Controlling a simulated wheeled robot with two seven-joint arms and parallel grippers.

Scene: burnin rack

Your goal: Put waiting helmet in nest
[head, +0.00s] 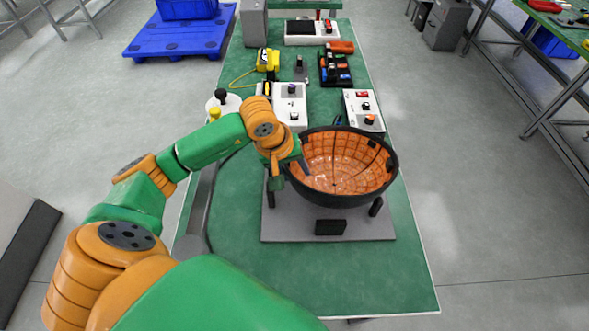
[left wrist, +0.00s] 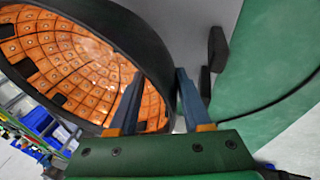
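The helmet (head: 345,165) is an upturned bowl with an orange tiled inside and a thick black rim. In the head view it is over the grey base plate (head: 290,229) with dark posts, which looks like the nest, and slightly right of its middle. Any contact with the posts is hidden. My left gripper (head: 304,170) is at the helmet's left rim. In the left wrist view the left gripper (left wrist: 158,75) has one finger inside the helmet (left wrist: 70,60) and one outside, with the rim gripped between them. My right gripper is out of view.
Behind the helmet are white control boxes (head: 291,105) and (head: 363,110), a yellow tool (head: 267,60) and a black tray (head: 335,69). The green tabletop (head: 340,285) is clear in front of the plate. A blue pallet (head: 180,38) stands on the floor at the back left.

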